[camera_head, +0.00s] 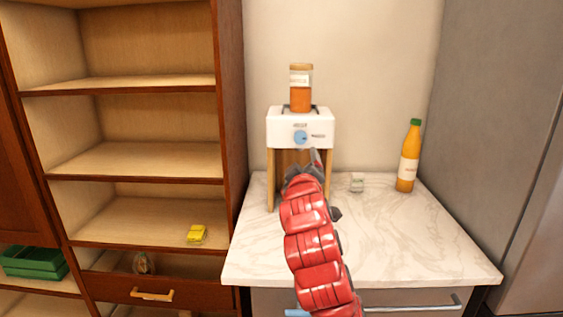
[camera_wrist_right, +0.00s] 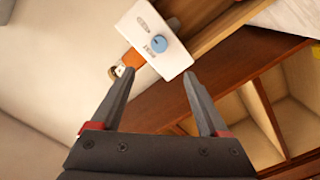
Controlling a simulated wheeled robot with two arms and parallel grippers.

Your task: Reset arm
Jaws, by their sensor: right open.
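My right arm, with red segments, reaches up from the bottom centre in the head view. My right gripper (camera_head: 316,156) is in front of the small white appliance (camera_head: 285,127), just below its blue knob (camera_head: 300,137). In the right wrist view the gripper (camera_wrist_right: 159,74) is open, with nothing between its two dark fingers. The white appliance (camera_wrist_right: 140,27) and its blue knob (camera_wrist_right: 159,43) show beyond the fingertips, and I see no contact. The arm hides part of the appliance's wooden stand. My left gripper is not in view.
An orange jar (camera_head: 300,97) stands on the appliance. Wooden shelves (camera_head: 140,160) rise at left, holding a yellow item (camera_head: 196,235). A grey wall-like panel (camera_head: 490,120) bounds the right.

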